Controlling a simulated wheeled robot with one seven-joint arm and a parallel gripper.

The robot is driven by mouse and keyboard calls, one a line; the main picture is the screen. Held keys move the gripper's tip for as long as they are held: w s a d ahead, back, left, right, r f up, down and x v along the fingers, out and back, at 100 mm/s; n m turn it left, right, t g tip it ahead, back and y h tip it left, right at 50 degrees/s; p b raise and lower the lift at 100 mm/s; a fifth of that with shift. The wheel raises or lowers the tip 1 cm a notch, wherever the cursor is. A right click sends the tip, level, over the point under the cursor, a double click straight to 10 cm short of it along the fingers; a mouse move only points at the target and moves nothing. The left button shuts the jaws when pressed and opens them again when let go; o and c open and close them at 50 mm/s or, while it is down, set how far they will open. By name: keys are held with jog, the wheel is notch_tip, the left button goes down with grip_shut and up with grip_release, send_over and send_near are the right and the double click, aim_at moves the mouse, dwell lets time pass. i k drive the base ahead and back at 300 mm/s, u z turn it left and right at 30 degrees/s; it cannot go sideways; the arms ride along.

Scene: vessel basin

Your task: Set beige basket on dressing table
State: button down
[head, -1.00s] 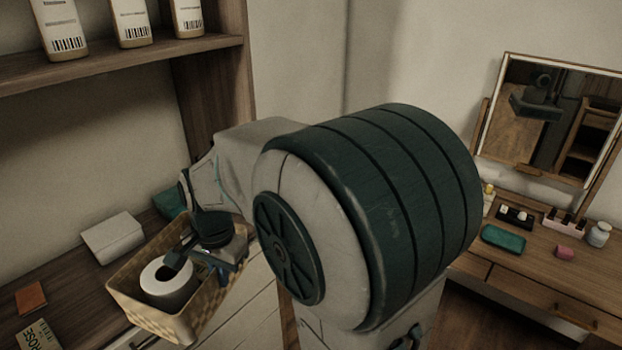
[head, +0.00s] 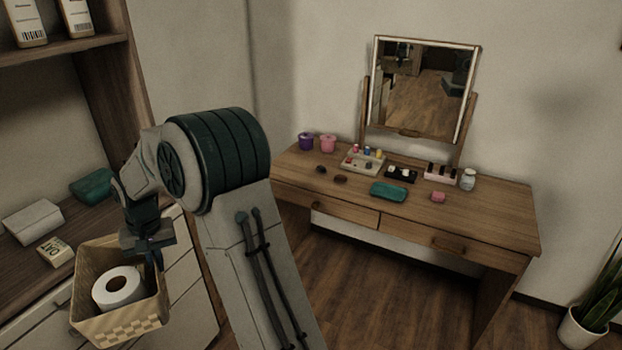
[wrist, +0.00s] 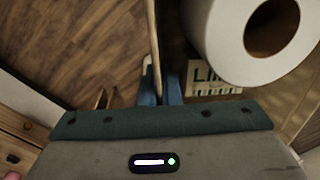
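The beige basket (head: 120,325) is at the lower left of the head view, in the air in front of the left-hand cabinet. A white paper roll (head: 118,288) is in it. My gripper (head: 153,258) is shut on the basket's wall at the right. In the wrist view the fingers (wrist: 160,93) pinch the thin basket wall (wrist: 153,40), with the roll to its right. The wooden dressing table (head: 490,212) stands apart to the right, against the far wall, with a tilted mirror (head: 422,90).
The table holds purple and pink pots (head: 317,143), a cosmetics tray (head: 362,162), a teal case (head: 388,191), a pink item (head: 438,197) and a white jar (head: 467,179). Its right end and front strip are bare. A plant (head: 592,310) stands at right.

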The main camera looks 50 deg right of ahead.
aim_at(500, 220)
jog(key=k, duration=0.5)
jog(key=z, duration=0.7)
jog(key=i, duration=0.75)
jog(key=z, duration=1.15)
jog(key=i, duration=0.95)
jog(key=z, duration=1.2)
jog(key=i, duration=0.65)
jog(key=z, duration=0.7)
